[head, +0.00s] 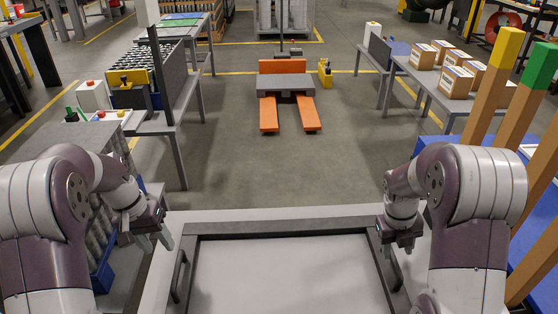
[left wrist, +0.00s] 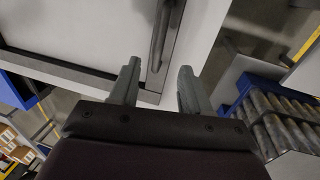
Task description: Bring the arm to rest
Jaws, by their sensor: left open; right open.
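My left gripper (head: 158,241) hangs at the left of the head view, close to the left side of the grey-framed tray (head: 290,224) in front of me. In the left wrist view my left gripper (left wrist: 158,88) has its two fingers apart with nothing between them. A dark handle bar (left wrist: 166,35) on the tray's side shows just beyond the fingers. My right gripper (head: 402,243) points down near the tray's right side in the head view. Its fingertips are hard to make out, and I see nothing held in it. Both arms are bent.
An orange pallet jack (head: 283,67) stands on the floor ahead. A table with cardboard boxes (head: 456,82) is at the right, beside wooden posts (head: 487,82). At the left are a workbench (head: 150,122) and metal rollers (left wrist: 285,120). The floor between is clear.

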